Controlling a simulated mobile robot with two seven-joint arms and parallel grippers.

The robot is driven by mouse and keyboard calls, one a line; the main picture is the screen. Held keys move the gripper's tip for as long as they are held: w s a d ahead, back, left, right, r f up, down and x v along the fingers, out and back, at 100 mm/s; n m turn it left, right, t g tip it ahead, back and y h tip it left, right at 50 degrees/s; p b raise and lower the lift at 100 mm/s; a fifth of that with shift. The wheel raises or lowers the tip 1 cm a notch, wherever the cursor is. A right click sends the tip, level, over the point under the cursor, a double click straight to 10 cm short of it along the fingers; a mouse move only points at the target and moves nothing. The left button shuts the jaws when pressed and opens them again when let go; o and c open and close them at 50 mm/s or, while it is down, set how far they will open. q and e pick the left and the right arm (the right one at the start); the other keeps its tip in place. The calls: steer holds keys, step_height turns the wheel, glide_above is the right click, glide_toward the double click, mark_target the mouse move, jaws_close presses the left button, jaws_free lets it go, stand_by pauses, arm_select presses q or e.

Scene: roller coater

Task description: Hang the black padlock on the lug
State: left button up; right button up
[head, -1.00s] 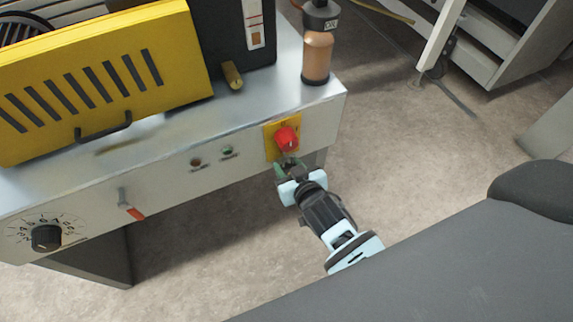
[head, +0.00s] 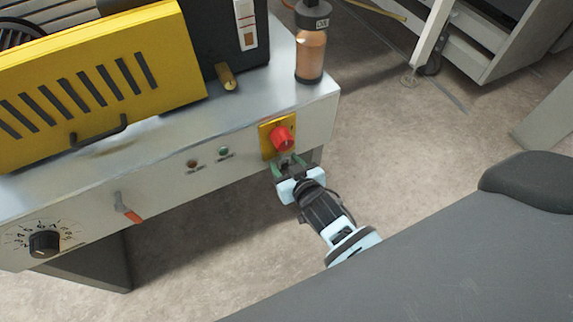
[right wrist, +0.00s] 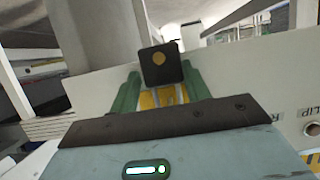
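The black padlock (right wrist: 161,64), with a round brass face, sits between the green fingertips of my right gripper (right wrist: 162,84) in the right wrist view. The fingers lie against its two sides. In the head view my right gripper (head: 289,165) is just below the red rotary switch (head: 281,139) on its yellow plate (head: 265,143), at the machine's front panel. The padlock (head: 290,159) is only a small dark shape there. I cannot make out the lug or whether the shackle touches it. My left gripper is not in view.
The roller coater's front panel (head: 170,180) carries an orange-tipped lever (head: 127,209) and a black dial (head: 44,243). An amber bottle (head: 311,55) stands on its right corner. A yellow slotted guard (head: 100,90) covers the rollers. The floor (head: 400,130) to the right is open.

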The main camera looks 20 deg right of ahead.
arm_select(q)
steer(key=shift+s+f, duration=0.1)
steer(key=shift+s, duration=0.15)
arm_select(e)
steer(key=shift+w+a+f, duration=0.1)
steer(key=shift+w+a, duration=0.15)
steer(key=shift+a, duration=0.1)
steer(key=shift+s, duration=0.1)
steer(key=shift+s+a+p, duration=0.15)
steer(key=shift+s+p, duration=0.25)
steer(key=shift+s, duration=0.05)
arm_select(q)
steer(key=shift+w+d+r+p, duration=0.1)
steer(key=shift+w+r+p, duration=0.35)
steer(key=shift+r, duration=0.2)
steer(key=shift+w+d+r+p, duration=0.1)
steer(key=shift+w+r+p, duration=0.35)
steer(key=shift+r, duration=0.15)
arm_select(e)
steer(key=d+v, duration=0.1)
steer(key=v, duration=0.6)
steer(key=shift+r, duration=0.25)
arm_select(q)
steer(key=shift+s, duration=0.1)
arm_select(e)
steer(key=shift+s, duration=0.15)
